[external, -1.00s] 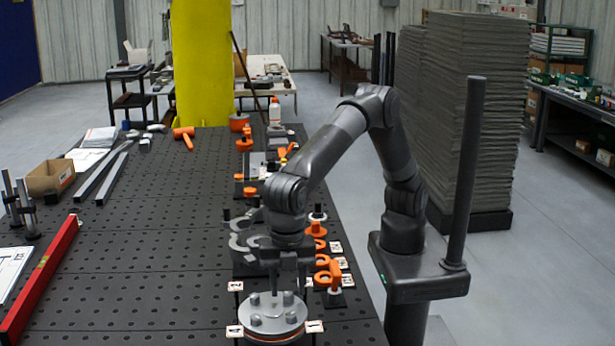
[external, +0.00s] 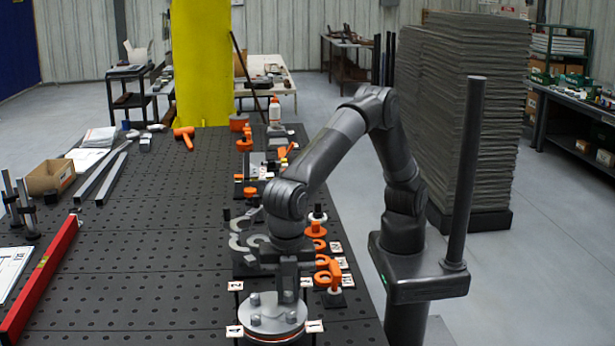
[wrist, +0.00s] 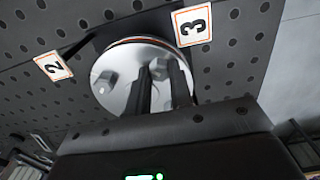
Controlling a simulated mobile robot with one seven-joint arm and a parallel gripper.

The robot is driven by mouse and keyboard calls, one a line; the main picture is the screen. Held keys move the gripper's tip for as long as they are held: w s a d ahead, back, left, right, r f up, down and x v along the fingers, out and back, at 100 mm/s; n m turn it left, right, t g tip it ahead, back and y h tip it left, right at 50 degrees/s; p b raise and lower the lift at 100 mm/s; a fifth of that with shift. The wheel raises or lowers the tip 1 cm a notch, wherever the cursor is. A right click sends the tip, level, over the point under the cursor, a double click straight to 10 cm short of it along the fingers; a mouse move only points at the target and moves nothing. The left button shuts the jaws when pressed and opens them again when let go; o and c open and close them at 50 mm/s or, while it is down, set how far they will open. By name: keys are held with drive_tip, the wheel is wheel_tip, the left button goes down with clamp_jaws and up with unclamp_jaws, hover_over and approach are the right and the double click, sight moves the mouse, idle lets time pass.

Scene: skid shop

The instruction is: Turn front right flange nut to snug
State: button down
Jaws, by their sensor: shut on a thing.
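The round grey flange (external: 272,312) lies on the dark perforated table, with hex nuts on its top face and an orange-red ring under its edge. My gripper (external: 288,299) points down at the nut on its far right side in the external view. In the wrist view the flange (wrist: 118,99) is partly covered by the fingers of my gripper (wrist: 158,72), which are shut on a flange nut (wrist: 158,67). Another nut (wrist: 107,84) stands free to the left. The fingers hide part of the flange, and I cannot tell how tight the held nut is.
A red bar (external: 40,278) lies at the left. The table between is mostly clear.

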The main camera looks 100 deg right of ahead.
drive_tip(key=shift+m, duration=0.4)
drive_tip(key=m, duration=0.3)
drive_tip(key=shift+m, duration=0.4)
drive_tip(key=m, duration=1.3)
drive_tip(key=shift+r, duration=0.15)
drive_tip(key=shift+m, duration=0.3)
drive_tip(key=c, duration=1.6)
unclamp_jaws()
drive_tip(key=o, duration=0.3)
